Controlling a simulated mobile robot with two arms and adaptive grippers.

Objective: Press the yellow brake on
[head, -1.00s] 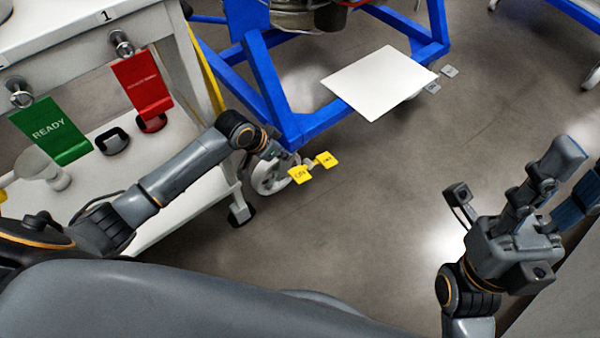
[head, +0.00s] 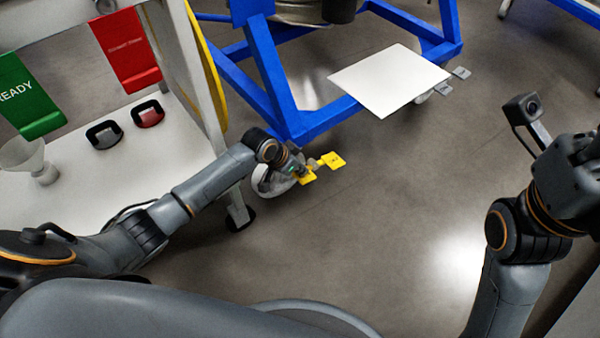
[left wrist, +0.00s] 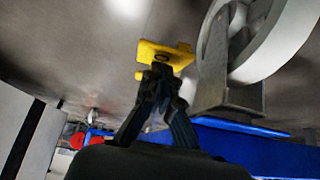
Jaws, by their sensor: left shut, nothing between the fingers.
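Two yellow brake tabs stick out beside the caster wheel (head: 268,182) at the near corner of the blue turbine stand (head: 305,122). The nearer yellow tab (head: 308,177) was lettered ON in the earlier head view; the other yellow tab (head: 334,160) lies farther right. My left gripper (head: 297,170) is shut and empty, right at the nearer tab and partly covering it. In the left wrist view the closed fingertips (left wrist: 160,76) overlap the lower edge of a yellow tab (left wrist: 165,53); I cannot tell whether they touch. My right gripper (head: 585,150) is cut off at the right edge, its fingers out of sight.
A white cart on the left carries a green READY sign (head: 30,95), a red sign (head: 127,48), and grey and red holders (head: 104,134). A white panel (head: 390,80) lies on the stand frame. Grey tabs (head: 443,89) show at another corner. Floor to the right is clear.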

